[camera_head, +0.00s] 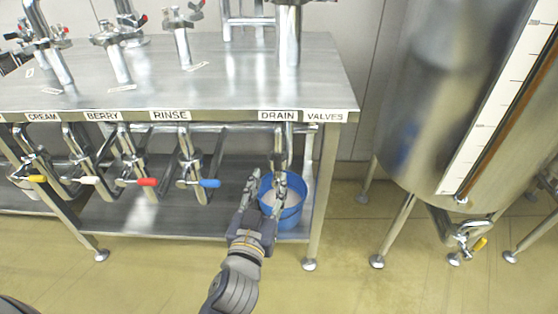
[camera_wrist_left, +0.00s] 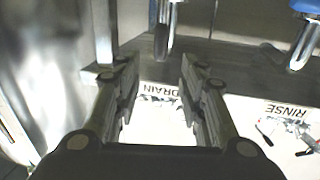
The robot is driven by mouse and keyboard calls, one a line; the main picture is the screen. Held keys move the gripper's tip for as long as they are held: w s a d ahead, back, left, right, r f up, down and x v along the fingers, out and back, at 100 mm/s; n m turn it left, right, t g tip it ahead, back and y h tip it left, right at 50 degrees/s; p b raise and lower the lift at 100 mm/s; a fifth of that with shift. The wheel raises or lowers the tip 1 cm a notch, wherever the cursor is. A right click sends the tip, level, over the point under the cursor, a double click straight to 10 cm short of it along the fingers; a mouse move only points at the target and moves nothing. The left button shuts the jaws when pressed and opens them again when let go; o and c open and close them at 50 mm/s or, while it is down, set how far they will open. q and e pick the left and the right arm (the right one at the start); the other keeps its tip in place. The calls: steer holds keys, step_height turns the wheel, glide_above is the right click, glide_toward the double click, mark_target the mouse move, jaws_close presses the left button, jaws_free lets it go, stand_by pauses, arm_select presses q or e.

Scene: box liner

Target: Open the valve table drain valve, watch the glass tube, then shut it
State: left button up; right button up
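The DRAIN label (camera_head: 277,115) is on the steel table's front edge, with a vertical drain pipe (camera_head: 279,143) below it. The pipe (camera_wrist_left: 166,28) also shows in the left wrist view, beyond the fingertips. My left gripper (camera_head: 265,186) is open and empty, its fingers apart below the pipe; in the left wrist view the gripper (camera_wrist_left: 158,72) shows no contact with the pipe. I cannot make out a drain handle; the gripper may hide it. The sight tube (camera_head: 513,92) with a white scale runs up the tank (camera_head: 428,95) at right. My right gripper is not in view.
A blue bucket (camera_head: 292,212) stands on the lower shelf behind my left gripper. A blue handle (camera_head: 209,183) and red handle (camera_head: 147,182) are to the left, with white and yellow ones beyond. Tank legs stand at right. The floor in front is clear.

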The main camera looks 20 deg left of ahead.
mark_target(277, 161)
arm_select(q)
steer(key=w, duration=0.6)
steer(key=w+a, duration=0.1)
steer(key=w, duration=0.2)
steer(key=shift+w, duration=0.35)
steer(key=shift+c, duration=0.3)
steer(key=shift+d, duration=0.1)
jaws_close()
